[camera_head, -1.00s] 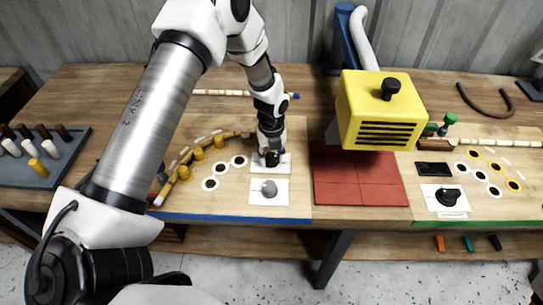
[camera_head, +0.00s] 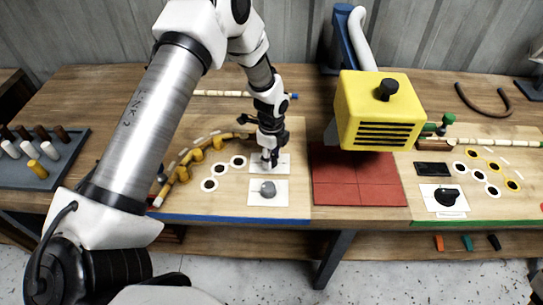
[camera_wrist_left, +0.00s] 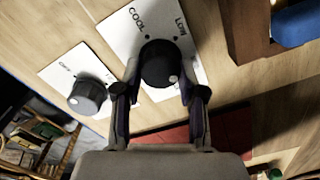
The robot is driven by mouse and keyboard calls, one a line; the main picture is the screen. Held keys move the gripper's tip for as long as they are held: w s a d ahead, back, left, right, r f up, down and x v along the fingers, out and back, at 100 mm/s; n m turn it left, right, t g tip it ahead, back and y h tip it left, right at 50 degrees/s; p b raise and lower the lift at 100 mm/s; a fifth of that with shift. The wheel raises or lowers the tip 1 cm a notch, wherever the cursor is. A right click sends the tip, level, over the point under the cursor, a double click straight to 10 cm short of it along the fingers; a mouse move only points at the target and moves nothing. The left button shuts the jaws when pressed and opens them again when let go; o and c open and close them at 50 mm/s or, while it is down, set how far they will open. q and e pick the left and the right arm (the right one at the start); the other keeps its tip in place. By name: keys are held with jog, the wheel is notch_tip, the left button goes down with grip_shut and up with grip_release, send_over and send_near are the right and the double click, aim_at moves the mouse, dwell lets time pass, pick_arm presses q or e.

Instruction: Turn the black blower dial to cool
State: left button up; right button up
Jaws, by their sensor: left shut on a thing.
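The black blower dial (camera_wrist_left: 158,64) sits on a white plate (camera_wrist_left: 118,28) marked COOL and LOW in the left wrist view. My left gripper (camera_wrist_left: 160,90) has one finger on each side of the dial and is shut on it. A white dot on the dial lies at its lower right side, away from the COOL label. In the head view my left gripper (camera_head: 269,161) is down at this plate (camera_head: 284,161) and largely hides the dial. My right gripper is not in view.
A grey dial (camera_head: 267,188) on a second white plate (camera_head: 285,195) is just in front. The yellow blower (camera_head: 347,118) stands over red tiles (camera_head: 350,188) to the right. A curved jig with yellow pegs (camera_head: 196,155) lies left. Another black dial (camera_head: 447,195) is at right.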

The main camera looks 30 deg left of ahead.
pick_arm(q)
jog(key=n, duration=0.3)
jog(key=shift+s+f+n, duration=0.1)
jog(key=shift+f+n, duration=0.05)
jog(key=shift+n, duration=0.25)
jog(key=n, duration=0.3)
jog(key=shift+a+n+p, duration=0.1)
jog(key=shift+n+p, duration=0.2)
jog(key=shift+p, duration=0.1)
jog(key=n+p, duration=0.1)
jog(key=n, duration=0.5)
jog(key=shift+a, duration=0.1)
jog(key=n+p, duration=0.2)
jog(key=n, duration=0.4)
jog(key=shift+a+n, duration=0.1)
jog(key=shift+n, duration=0.3)
jog(key=n+p, duration=0.1)
jog(key=n, duration=0.2)
jog(key=shift+a+p, duration=0.1)
jog(key=shift+p, duration=0.25)
jog(key=shift+f+n+p, duration=0.1)
jog(key=shift+n+p, duration=0.55)
jog(key=shift+n, duration=1.15)
